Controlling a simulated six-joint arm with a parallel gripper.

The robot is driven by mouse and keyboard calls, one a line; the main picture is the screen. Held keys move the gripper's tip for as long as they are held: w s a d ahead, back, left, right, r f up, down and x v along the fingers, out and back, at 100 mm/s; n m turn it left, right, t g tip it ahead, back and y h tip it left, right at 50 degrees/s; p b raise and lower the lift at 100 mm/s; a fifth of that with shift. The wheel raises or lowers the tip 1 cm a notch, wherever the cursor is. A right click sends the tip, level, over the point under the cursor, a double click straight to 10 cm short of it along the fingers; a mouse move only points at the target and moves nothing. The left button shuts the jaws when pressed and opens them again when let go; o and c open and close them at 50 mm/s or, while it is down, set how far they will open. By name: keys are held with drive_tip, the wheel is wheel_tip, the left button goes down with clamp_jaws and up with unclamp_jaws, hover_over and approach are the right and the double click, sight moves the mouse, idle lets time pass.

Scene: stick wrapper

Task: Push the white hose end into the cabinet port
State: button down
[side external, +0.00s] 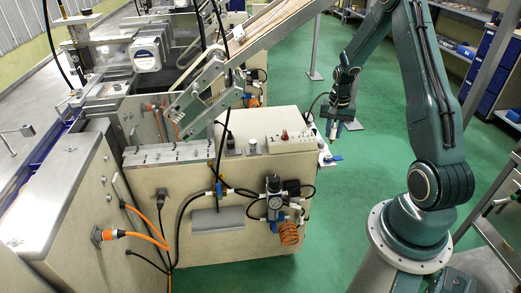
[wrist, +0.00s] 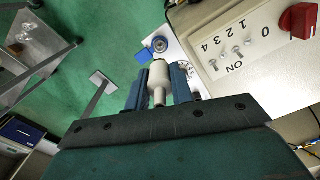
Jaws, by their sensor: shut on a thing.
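The white hose end (wrist: 159,80) is between the two blue fingers of my gripper (wrist: 164,88) in the wrist view, and the fingers are shut on it. Its wider end points away from the wrist, toward a round metal fitting (wrist: 160,45) that looks like the cabinet port. The two look nearly in line in this view; I cannot tell how much gap is between them. In the side view my gripper (side external: 334,129) hangs beside the cabinet's right end, above a small blue-handled fitting (side external: 331,158). The hose end is too small to make out there.
The cream cabinet (side external: 215,190) carries a control panel (side external: 291,142) on top, and its switches and red knob (wrist: 297,20) are right of the fingers in the wrist view. A sloping conveyor (side external: 270,30) rises above the cabinet.

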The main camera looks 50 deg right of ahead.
sight(331, 140)
drive_tip(key=shift+f, duration=2.15)
drive_tip(key=shift+f, duration=1.55)
idle(0.4)
drive_tip(key=c, duration=1.1)
unclamp_jaws()
wheel_tip(331, 140, up, 14)
drive_tip(key=shift+f, duration=0.15)
idle(0.4)
